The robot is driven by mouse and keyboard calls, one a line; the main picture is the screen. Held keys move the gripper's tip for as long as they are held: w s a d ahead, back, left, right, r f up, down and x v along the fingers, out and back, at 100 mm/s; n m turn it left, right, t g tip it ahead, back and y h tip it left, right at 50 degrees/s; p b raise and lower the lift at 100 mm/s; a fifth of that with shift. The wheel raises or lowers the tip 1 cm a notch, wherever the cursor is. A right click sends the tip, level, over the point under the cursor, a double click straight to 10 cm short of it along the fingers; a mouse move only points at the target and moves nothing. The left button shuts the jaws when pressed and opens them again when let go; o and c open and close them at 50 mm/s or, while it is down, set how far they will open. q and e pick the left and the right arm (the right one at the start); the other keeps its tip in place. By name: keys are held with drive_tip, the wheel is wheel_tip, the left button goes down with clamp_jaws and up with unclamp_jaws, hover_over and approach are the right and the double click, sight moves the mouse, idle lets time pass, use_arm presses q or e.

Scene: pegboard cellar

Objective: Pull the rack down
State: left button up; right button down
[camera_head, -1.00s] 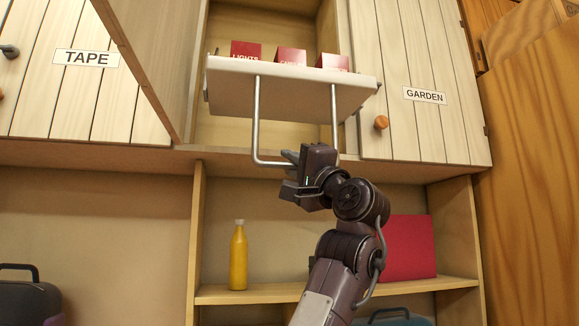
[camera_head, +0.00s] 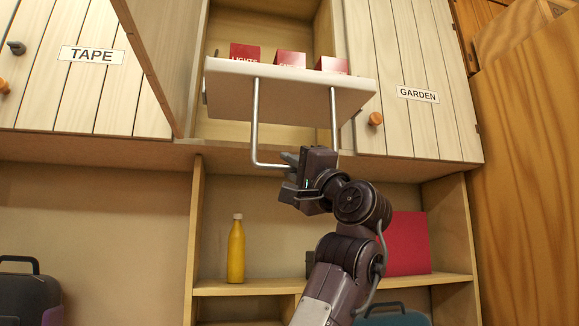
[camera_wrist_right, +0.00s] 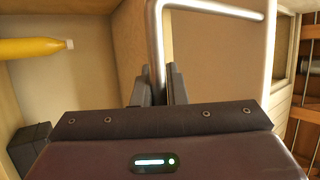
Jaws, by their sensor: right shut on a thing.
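The rack (camera_head: 290,92) is a pale shelf in the open middle cupboard, holding red boxes (camera_head: 290,59), one lettered LIGHTS. A U-shaped metal handle (camera_head: 254,125) hangs below it. My right gripper (camera_head: 289,164) is at the handle's lower bar and shut on it. In the right wrist view, the handle (camera_wrist_right: 156,45) runs down between the two fingers (camera_wrist_right: 158,88) of this gripper. Part of the bar is hidden behind the gripper. My left gripper is in neither view.
A cupboard door labelled TAPE (camera_head: 90,55) is at the left and one labelled GARDEN (camera_head: 417,94) at the right. A yellow bottle (camera_head: 236,252) and a red panel-like object (camera_head: 408,244) stand on the lower shelf (camera_head: 250,288), below and behind my right arm.

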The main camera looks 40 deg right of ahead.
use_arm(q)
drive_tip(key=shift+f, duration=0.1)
use_arm(e)
drive_tip(key=shift+w+f, duration=0.15)
drive_tip(key=shift+f, duration=0.15)
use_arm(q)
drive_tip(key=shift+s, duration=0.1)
use_arm(e)
drive_tip(key=c, duration=1.5)
unclamp_jaws()
drive_tip(key=shift+r, duration=0.15)
drive_tip(key=shift+o, duration=0.2)
drive_tip(key=shift+s, duration=0.2)
